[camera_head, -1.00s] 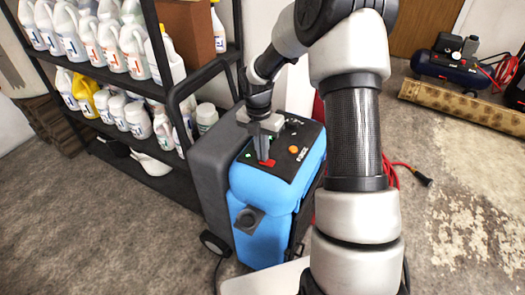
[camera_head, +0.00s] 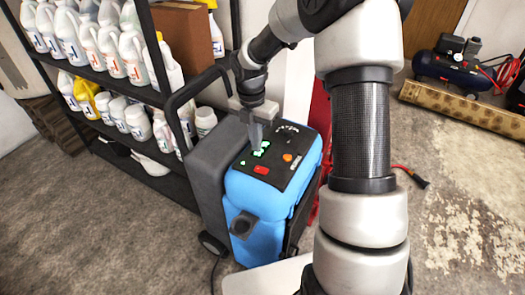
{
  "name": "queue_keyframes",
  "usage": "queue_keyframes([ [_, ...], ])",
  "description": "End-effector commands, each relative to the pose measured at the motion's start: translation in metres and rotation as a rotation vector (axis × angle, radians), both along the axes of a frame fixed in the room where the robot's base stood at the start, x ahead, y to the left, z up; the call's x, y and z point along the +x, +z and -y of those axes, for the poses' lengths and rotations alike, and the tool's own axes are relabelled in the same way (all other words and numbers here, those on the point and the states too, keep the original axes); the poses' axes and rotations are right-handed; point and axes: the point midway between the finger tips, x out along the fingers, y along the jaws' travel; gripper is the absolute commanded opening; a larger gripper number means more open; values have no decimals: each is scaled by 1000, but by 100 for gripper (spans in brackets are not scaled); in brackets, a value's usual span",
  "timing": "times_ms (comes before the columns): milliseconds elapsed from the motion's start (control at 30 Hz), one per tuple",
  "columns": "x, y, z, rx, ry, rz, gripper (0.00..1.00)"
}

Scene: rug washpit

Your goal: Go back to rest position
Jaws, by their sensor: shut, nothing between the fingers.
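My gripper (camera_head: 256,138) points down just above the black control panel (camera_head: 285,150) on top of a blue machine (camera_head: 265,205). Its fingers look closed together and hold nothing. The panel has a red switch (camera_head: 261,170), an orange knob (camera_head: 287,157) and green lit parts (camera_head: 262,148). A small gap seems to lie between the fingertips and the panel, but contact is hard to judge from this angle. My arm rises in front and hides part of the floor and the area behind the machine.
A black shelf rack (camera_head: 120,85) with several white bottles and a cardboard box (camera_head: 184,38) stands at the left.

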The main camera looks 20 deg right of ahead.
Motion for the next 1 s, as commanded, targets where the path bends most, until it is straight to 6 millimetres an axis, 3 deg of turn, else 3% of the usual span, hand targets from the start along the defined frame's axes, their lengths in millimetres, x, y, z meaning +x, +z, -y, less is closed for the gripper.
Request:
queue_keyframes([
  [33, 2, 14, -1, 0, 1, 6, 0],
  [200, 4, 43, -4, 1, 1, 5, 0],
  [533, 5, 61, -6, 0, -3, 4, 0],
  [633, -1, 78, -6, -14, -64, 23, 0],
  [767, -23, 131, -5, -48, -296, 93, 0],
  [1000, -100, 241, -2, -7, -993, 290, 0],
])
